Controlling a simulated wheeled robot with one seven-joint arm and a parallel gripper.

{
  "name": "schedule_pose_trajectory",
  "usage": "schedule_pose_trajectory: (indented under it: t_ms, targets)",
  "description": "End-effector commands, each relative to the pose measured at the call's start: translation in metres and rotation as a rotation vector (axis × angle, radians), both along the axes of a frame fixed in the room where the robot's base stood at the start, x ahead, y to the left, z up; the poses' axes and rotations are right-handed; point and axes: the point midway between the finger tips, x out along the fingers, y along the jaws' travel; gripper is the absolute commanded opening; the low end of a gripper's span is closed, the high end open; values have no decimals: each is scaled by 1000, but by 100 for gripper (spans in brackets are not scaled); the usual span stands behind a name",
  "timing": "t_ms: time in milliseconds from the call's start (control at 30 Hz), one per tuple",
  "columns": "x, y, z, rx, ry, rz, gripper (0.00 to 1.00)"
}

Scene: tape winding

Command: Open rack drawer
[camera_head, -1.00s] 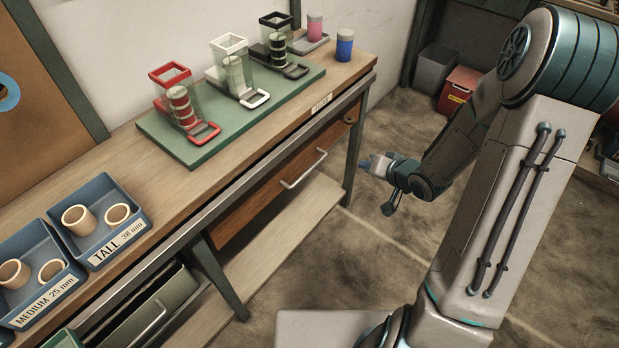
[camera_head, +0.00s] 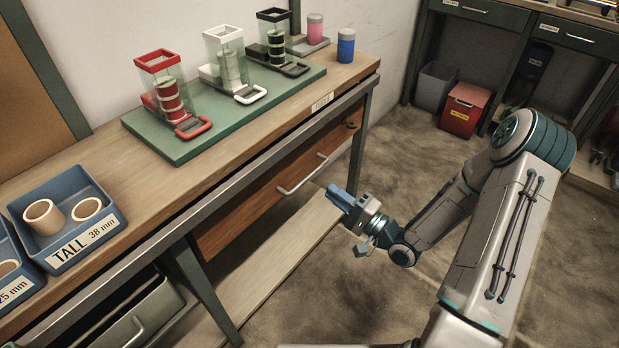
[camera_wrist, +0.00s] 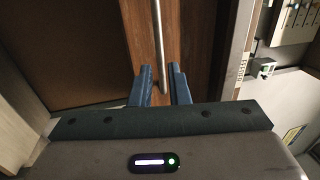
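The wooden drawer (camera_head: 262,208) under the workbench has a silver bar handle (camera_head: 302,175) and looks shut. A small label (camera_head: 322,102) is on the bench edge above it. My gripper (camera_head: 337,196) is in front of the drawer, to the right of and slightly below the handle in the head view. In the wrist view the two blue fingers of my gripper (camera_wrist: 161,86) are apart. The handle (camera_wrist: 158,45) stands upright in that view, its lower end lined up between the fingers. It does not look gripped; the distance left is hard to tell.
On the bench, a green board (camera_head: 180,147) carries red, white and black holders with stacked rings. A blue bin (camera_head: 105,240) of tan rings is at left. A green-grey drawer (camera_head: 150,315) is lower left. Open floor (camera_head: 395,150) lies right of the bench.

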Motion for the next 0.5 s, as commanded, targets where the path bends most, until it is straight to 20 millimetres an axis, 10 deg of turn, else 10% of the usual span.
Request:
schedule_pose_trajectory:
  t_ms: [500]
  targets:
    - [51, 65, 15, -2, -1, 1, 16]
